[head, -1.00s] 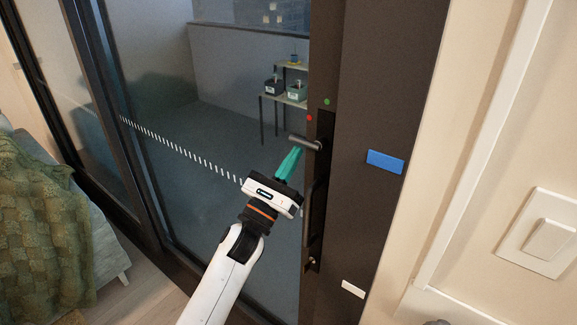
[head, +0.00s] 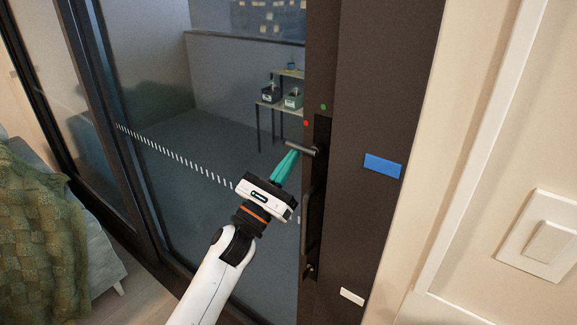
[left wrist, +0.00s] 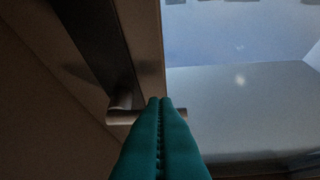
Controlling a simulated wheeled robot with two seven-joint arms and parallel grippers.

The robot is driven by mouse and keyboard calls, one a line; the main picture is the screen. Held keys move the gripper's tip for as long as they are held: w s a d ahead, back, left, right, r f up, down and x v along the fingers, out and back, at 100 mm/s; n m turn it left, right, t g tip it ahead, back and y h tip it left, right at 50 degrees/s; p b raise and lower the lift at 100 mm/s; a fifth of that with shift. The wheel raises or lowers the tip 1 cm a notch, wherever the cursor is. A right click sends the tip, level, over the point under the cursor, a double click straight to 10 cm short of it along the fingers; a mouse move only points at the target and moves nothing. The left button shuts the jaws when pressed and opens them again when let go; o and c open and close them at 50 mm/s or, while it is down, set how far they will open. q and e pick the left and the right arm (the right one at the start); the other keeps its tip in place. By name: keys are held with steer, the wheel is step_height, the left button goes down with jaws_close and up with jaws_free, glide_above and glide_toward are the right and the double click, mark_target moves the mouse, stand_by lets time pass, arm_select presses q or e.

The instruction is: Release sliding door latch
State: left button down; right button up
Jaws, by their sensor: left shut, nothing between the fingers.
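The sliding door's latch lever (head: 302,147) is a dark metal bar on a black plate on the brown door frame, lying roughly level and pointing left. A red dot (head: 306,123) and a green dot (head: 323,107) sit above it. My left gripper (head: 291,154) has its teal fingers shut and empty, with the tips just below the lever. In the left wrist view the lever (left wrist: 122,116) passes behind the shut fingertips (left wrist: 160,100). Whether they touch it I cannot tell. My right gripper is not in view.
A long vertical handle (head: 308,220) runs below the lever. The frame bears a blue label (head: 382,165) and a white label (head: 352,296). A light switch (head: 546,241) is on the right wall. A bed with a green blanket (head: 35,230) stands at left.

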mark_target(285, 142)
arm_select(q)
steer(key=shift+a+m, duration=0.1)
steer(key=shift+m, duration=0.3)
step_height(285, 142, up, 5)
steer(key=m+g+h+b, duration=0.1)
steer(key=m+g+b, duration=0.2)
steer(key=m, duration=0.2)
steer(key=m+g+h+b, duration=0.1)
steer(key=m+g+b, duration=0.3)
steer(key=m, duration=0.2)
steer(key=m+g+h+b, duration=0.1)
steer(key=m+g+b, duration=0.3)
steer(key=m, duration=0.2)
steer(key=shift+w+a+f, duration=0.1)
steer(key=shift+a, duration=0.05)
steer(key=m, duration=0.1)
steer(key=r+m+b, duration=0.1)
steer(key=m+g+y, duration=0.1)
steer(key=shift+s+d+r+b, duration=0.15)
steer(key=shift+s+d+b, duration=0.1)
steer(key=shift+d+b, duration=0.1)
steer(key=shift+a, duration=0.1)
